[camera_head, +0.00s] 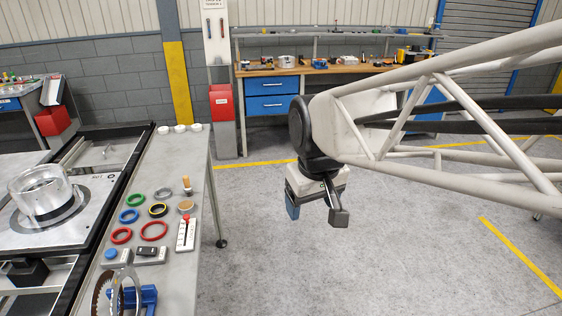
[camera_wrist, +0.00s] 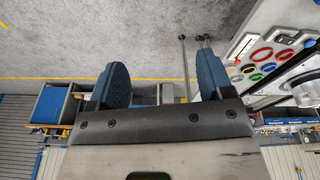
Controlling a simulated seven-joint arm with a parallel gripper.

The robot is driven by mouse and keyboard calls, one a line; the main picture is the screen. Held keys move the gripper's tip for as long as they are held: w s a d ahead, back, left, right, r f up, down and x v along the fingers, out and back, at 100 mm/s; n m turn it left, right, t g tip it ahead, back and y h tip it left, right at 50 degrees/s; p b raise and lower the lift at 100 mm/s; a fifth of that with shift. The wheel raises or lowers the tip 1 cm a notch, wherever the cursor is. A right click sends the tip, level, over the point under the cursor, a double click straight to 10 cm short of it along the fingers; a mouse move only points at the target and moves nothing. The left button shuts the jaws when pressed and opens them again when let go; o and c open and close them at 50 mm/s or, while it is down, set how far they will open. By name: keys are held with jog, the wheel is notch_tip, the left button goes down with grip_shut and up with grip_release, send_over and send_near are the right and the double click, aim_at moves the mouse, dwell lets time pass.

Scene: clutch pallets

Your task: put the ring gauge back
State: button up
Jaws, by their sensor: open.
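My gripper (camera_head: 314,211) is open and empty, hanging over the open floor to the right of the grey bench. Several rings lie flat on the bench: a black and gold ring (camera_head: 158,210), green ring (camera_head: 163,193), blue ring (camera_head: 129,215), red ring (camera_head: 121,236) and larger red ring (camera_head: 154,231). A clear thick-walled cylinder (camera_head: 38,190) stands on the metal plate (camera_head: 88,212).
The grey bench (camera_head: 175,165) also bears a blue holder with upright discs (camera_head: 147,297), a white block with a red knob (camera_head: 186,234) and small white cups (camera_head: 180,128). A workbench (camera_head: 330,69) stands at the back. The floor between is clear.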

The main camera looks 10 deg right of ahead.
jog(key=s+d+f+m, duration=0.2)
jog(key=s+d+f, duration=0.1)
jog(key=s, duration=0.7)
jog(key=shift+d+m, duration=0.4)
jog(key=shift+d, duration=0.1)
